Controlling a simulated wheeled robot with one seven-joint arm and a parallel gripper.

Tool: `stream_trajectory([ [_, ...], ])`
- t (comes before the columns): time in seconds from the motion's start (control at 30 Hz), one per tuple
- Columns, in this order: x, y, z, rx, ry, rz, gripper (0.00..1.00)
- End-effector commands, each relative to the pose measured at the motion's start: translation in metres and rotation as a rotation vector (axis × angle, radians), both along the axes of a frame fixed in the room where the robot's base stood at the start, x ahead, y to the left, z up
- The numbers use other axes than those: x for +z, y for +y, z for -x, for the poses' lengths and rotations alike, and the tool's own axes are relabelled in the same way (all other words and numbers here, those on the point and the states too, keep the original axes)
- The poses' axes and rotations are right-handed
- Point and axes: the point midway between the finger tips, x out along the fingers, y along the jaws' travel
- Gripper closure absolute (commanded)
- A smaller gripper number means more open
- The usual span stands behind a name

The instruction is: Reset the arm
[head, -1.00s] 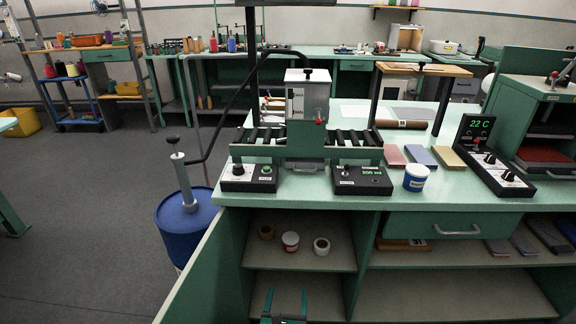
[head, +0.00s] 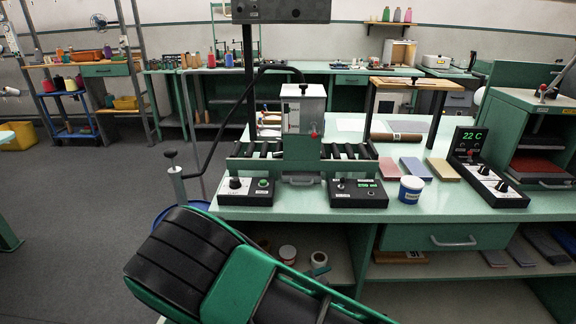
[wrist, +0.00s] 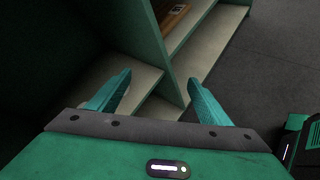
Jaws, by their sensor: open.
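My arm, green and black, fills the lower middle of the head view, in front of the bench. My gripper (wrist: 160,85) shows in the wrist view with its two teal fingers spread wide apart and nothing between them. Beyond the fingers are the shelves (wrist: 176,90) of the green cabinet, with a brown item (wrist: 172,17) on one of them. The fingertips are not clearly visible in the head view.
The bench (head: 290,208) carries two control boxes, a white-and-blue tub (head: 411,189), coloured blocks (head: 416,168) and a 22 C display unit (head: 486,180). Below, shelves hold a small tub (head: 288,254) and a roll (head: 319,260). Grey floor (head: 80,230) lies open at left.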

Motion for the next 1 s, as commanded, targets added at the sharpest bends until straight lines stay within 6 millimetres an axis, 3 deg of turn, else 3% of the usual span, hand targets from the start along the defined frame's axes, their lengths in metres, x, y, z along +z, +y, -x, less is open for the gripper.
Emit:
stream_trajectory([
  [0.1, 0.024, -0.035, 0.001, -0.193, -0.010, -0.108, 0.27],
  [0.47, 0.090, -0.124, 0.028, -0.733, -0.059, -0.397, 0.27],
  [0.77, 0.148, -0.185, 0.068, -1.147, -0.126, -0.615, 0.27],
  [1.0, 0.195, -0.224, 0.110, -1.446, -0.195, -0.777, 0.27],
])
